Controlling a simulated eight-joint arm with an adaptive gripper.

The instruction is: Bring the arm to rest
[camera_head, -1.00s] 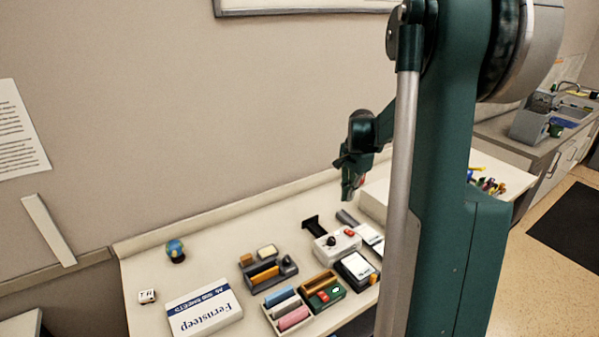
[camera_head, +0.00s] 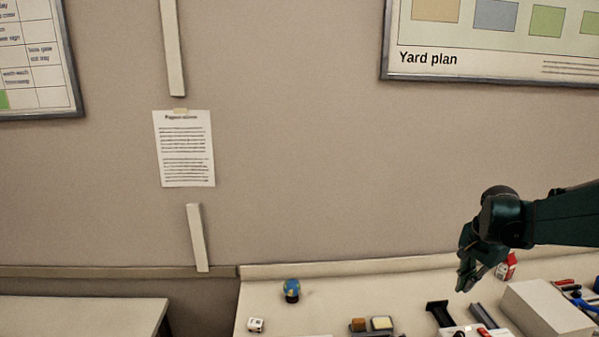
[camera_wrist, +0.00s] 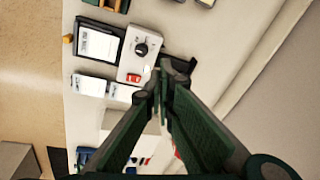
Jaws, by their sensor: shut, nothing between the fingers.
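My gripper (camera_head: 468,277) is above the back right part of the desk in the head view, fingers pointing down. In the wrist view my gripper (camera_wrist: 163,82) has its two fingertips together with nothing between them. My green arm comes in from the right edge of the head view. The gripper is apart from the things on the desk (camera_head: 345,297).
Below lie a grey device with a black knob (camera_wrist: 141,49), a black-framed pad (camera_wrist: 97,45) and a white box (camera_head: 548,308). A red and white carton (camera_head: 506,266) stands behind the gripper. A small globe (camera_head: 291,290) and a lettered cube (camera_head: 255,324) stand further left.

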